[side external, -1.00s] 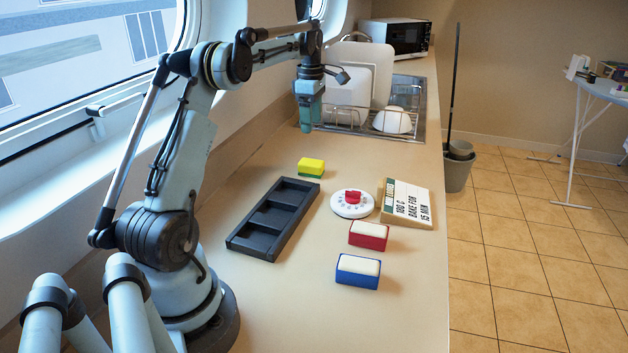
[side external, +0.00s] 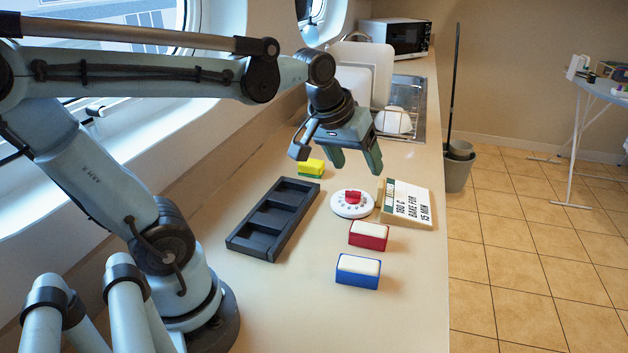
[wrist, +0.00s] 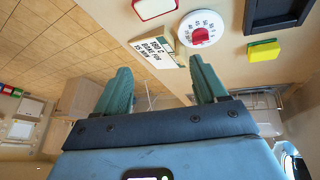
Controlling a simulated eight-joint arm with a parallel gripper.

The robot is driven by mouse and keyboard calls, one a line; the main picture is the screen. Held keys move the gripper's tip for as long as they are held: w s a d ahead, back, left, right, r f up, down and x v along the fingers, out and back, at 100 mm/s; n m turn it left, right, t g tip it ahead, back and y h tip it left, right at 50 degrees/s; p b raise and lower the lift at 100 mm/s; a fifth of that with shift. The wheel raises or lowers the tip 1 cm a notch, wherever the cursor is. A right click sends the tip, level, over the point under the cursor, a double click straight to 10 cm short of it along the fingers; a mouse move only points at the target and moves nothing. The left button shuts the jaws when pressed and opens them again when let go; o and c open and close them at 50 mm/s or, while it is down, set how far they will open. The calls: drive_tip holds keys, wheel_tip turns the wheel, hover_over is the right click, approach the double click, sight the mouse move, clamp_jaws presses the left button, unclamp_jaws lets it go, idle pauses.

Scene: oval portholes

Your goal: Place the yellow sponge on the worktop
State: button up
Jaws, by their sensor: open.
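The yellow sponge (side external: 312,165), with a green underside, lies on the beige worktop (side external: 270,285) just beyond the black tray. My arm partly covers the area behind it. It also shows at the upper right of the wrist view (wrist: 263,51). My gripper (side external: 356,172) is open and empty, with its fingers pointing down, above the worktop and to the right of the sponge in the side view. Its two green fingers also show in the wrist view (wrist: 160,82), apart with nothing between them.
An empty black tray (side external: 247,241) with compartments, a white dial (side external: 350,209) with a red knob, and a letter board (side external: 407,204) stand nearby. A red block (side external: 368,241) and a blue block (side external: 357,281), both white-topped, sit in front. A dish rack and sink lie behind.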

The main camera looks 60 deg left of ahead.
drive_tip(key=s+d+f+m+t, duration=0.1)
drive_tip(key=s+d+f+m, duration=0.3)
drive_tip(key=d+m, duration=0.1)
drive_tip(key=shift+s+d+f+m+t+h, duration=0.15)
drive_tip(key=shift+s+m+t+h, duration=0.15)
drive_tip(key=shift+s+m+h, duration=0.1)
